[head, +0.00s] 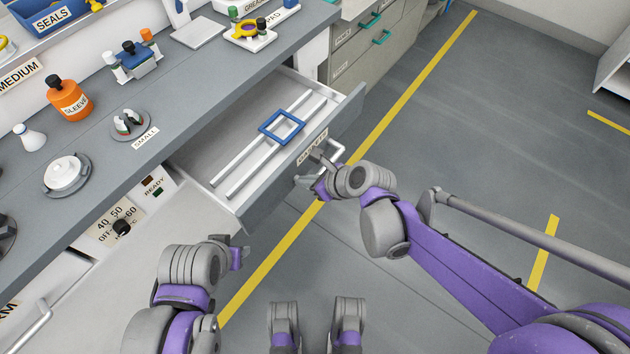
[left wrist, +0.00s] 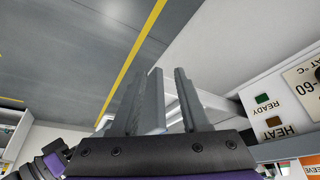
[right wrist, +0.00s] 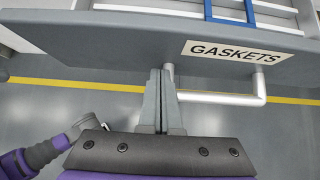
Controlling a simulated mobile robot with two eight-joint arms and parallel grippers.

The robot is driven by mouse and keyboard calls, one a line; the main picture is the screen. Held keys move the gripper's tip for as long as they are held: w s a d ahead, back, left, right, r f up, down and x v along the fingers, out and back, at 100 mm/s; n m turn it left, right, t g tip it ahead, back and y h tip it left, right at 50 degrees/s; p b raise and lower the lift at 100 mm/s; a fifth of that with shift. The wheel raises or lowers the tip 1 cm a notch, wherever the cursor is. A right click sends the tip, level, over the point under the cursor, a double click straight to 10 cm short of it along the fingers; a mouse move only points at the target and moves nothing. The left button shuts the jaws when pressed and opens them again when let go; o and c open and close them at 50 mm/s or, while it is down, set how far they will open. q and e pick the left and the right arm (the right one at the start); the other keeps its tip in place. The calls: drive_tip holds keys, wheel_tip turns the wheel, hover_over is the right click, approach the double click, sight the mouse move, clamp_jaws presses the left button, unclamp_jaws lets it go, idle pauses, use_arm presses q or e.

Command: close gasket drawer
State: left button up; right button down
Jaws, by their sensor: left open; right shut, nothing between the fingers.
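The gasket drawer (head: 262,211) is pulled out from under the counter, with its label (right wrist: 246,51) reading GASKETS on the front. A square blue gasket (head: 282,126) lies in it across two white rails. The drawer's silver bar handle (head: 331,157) also shows in the right wrist view (right wrist: 225,98). My right gripper (head: 315,183) is shut and empty at the drawer front, its fingers beside one end of the handle; I cannot tell whether they touch it. My left gripper (head: 240,250) is open and empty near the drawer's near front corner; its fingers show in the left wrist view (left wrist: 160,95).
A control panel (head: 120,226) with a knob is left of the drawer. A grey cabinet (head: 365,55) stands behind. Floor right of the drawer is clear.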

drive_tip(key=shift+x, duration=1)
use_arm(q)
drive_tip(key=shift+f, duration=0.25)
use_arm(e)
drive_tip(key=shift+a, duration=0.1)
